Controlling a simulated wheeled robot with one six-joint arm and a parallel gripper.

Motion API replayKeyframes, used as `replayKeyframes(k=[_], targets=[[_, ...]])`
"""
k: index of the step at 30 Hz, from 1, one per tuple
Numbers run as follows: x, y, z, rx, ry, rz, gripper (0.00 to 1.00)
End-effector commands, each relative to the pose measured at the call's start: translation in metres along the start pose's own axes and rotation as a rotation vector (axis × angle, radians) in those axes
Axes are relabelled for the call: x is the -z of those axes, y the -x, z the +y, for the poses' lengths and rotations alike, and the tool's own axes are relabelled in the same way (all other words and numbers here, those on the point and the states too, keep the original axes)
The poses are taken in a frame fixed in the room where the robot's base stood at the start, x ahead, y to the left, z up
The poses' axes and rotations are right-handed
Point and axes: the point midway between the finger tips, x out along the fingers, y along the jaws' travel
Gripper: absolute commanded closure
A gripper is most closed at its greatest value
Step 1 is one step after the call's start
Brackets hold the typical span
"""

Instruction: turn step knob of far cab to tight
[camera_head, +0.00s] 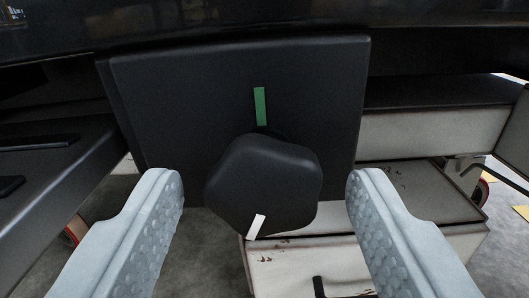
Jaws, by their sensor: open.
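The black step knob (262,182) is a rounded, many-sided block in the middle of the head view. It stands out in front of a black plate (180,110). A white mark (256,227) on the knob sits at its lower edge, pointing down and slightly left. A green mark (260,106) is on the plate straight above the knob. My gripper (265,190) is open, with one pale grey finger on each side of the knob. A gap shows between each finger and the knob, so they do not appear to touch.
A dark overhang (250,22) runs along the top. A black ledge (60,160) is at the left. Worn pale boxes or drawers (415,190) with a dark handle are at the lower right and below. Grey floor shows at the bottom left and right.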

Motion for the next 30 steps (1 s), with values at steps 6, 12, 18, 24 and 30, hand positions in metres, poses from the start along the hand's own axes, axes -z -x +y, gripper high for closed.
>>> replayKeyframes(k=[6, 12, 18, 24, 30], targets=[[-0.0004, -0.0063, 0.0000, 0.000, 0.000, -0.001, 0.43], [-0.0003, -0.0061, 0.0000, 0.000, 0.000, -0.001, 0.47], [-0.0003, -0.0060, 0.0000, 0.000, 0.000, -0.001, 0.86], [-0.0003, -0.0059, 0.0000, 0.000, -0.007, -0.001, 0.88], [-0.0003, -0.0059, -0.0001, 0.000, -0.063, -0.001, 0.87]])
